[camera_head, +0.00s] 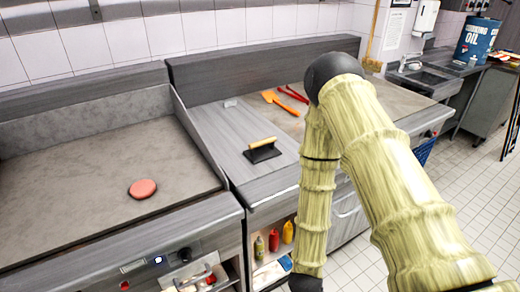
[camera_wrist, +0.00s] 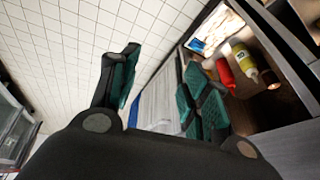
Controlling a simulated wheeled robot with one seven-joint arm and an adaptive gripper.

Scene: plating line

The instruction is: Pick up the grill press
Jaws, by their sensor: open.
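The grill press (camera_head: 264,154) is a dark flat plate with a light wooden handle along its top. It lies on the grey steel counter in the middle of the head view, left of my arm. It does not show in the wrist view. My gripper (camera_wrist: 160,92) shows in the wrist view with its two green-padded fingers spread apart and nothing between them. In the head view my arm hangs down in front of the counter, and the gripper is out of frame at the bottom. My gripper is apart from the press, lower and nearer the camera.
A griddle with a round pink patty (camera_head: 142,188) is at left, behind a raised divider. An orange spatula (camera_head: 283,103) and red tongs (camera_head: 293,93) lie behind the press. Sauce bottles, including a red bottle (camera_head: 288,232), stand on the shelf below. Counter around the press is clear.

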